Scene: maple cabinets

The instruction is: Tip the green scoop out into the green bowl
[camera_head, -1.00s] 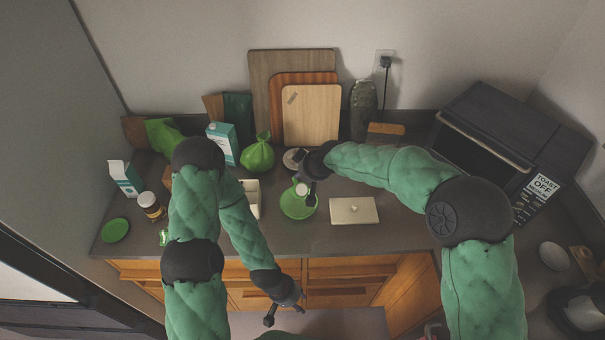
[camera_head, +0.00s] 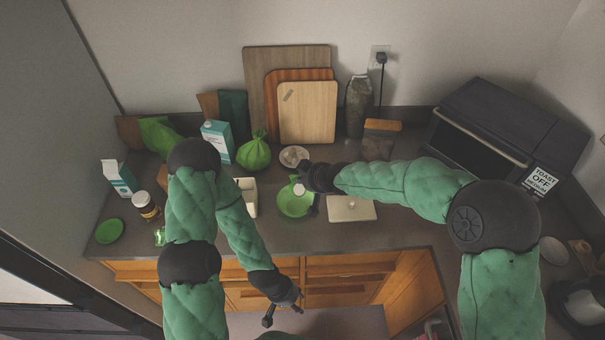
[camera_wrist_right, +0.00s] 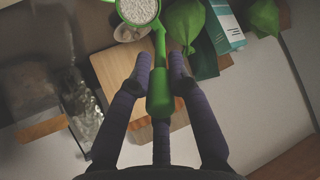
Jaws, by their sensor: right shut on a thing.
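The green scoop (camera_wrist_right: 159,90) is in my right gripper (camera_wrist_right: 160,68), whose two fingers are shut around its handle in the right wrist view. The scoop's cup is full of white grains (camera_wrist_right: 138,9). In the head view the right gripper (camera_head: 305,179) is beside and above the green bowl (camera_head: 293,211), and the white-filled scoop cup (camera_head: 299,190) shows over the bowl. The bowl's inside is partly hidden by the scoop and gripper. My left gripper (camera_head: 283,314) is low in front of the counter, empty, with its fingers apart.
A pale bowl (camera_head: 294,156) stands behind the green bowl. A flat silver-beige item (camera_head: 352,210) lies to its right, partly under my right arm. A white container (camera_head: 249,197) is to its left, a green bag (camera_head: 254,153) behind. Cutting boards (camera_head: 307,112) lean on the wall.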

